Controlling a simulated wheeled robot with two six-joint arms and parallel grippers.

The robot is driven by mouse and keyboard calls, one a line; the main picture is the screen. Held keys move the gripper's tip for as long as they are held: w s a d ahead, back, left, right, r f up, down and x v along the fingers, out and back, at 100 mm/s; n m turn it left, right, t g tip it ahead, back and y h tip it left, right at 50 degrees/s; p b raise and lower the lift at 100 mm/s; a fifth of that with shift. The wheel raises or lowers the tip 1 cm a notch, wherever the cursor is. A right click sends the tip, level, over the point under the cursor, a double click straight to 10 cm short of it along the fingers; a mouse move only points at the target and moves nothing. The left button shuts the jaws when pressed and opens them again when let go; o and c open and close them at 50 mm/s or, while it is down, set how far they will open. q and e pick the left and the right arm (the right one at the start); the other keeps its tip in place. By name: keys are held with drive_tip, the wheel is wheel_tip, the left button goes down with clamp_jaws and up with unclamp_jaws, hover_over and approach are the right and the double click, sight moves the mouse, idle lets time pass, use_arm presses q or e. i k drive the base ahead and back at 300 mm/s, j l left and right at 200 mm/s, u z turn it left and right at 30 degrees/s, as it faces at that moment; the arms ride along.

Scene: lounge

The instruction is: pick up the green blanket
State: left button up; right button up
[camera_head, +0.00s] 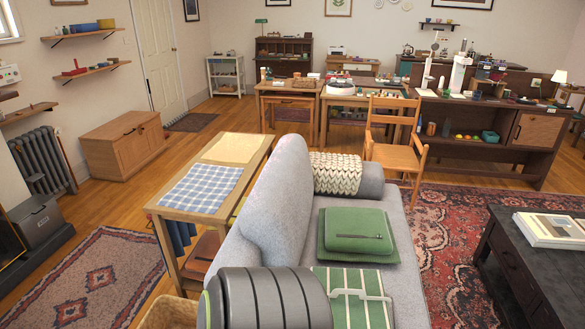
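A folded green blanket (357,232) lies on the seat of the grey sofa (405,262), in the middle of the view. It looks like stacked layers with rounded edges and has a narrow dark strip across its top. A second green item (343,283), with white stripes and a pale handle-like loop, lies nearer on the same seat. A thick dark grey ribbed roll (265,300) with a green edge is in front at the bottom and hides part of the sofa. Neither of my grippers is in view.
A wooden table (187,212) with a checked cloth (201,187) stands along the sofa's left. A dark coffee table (540,272) stands right, with patterned rug (448,225) between. A wooden chair (395,152) stands behind.

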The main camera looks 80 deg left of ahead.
sight(357, 299)
drive_tip(key=u, duration=1.8)
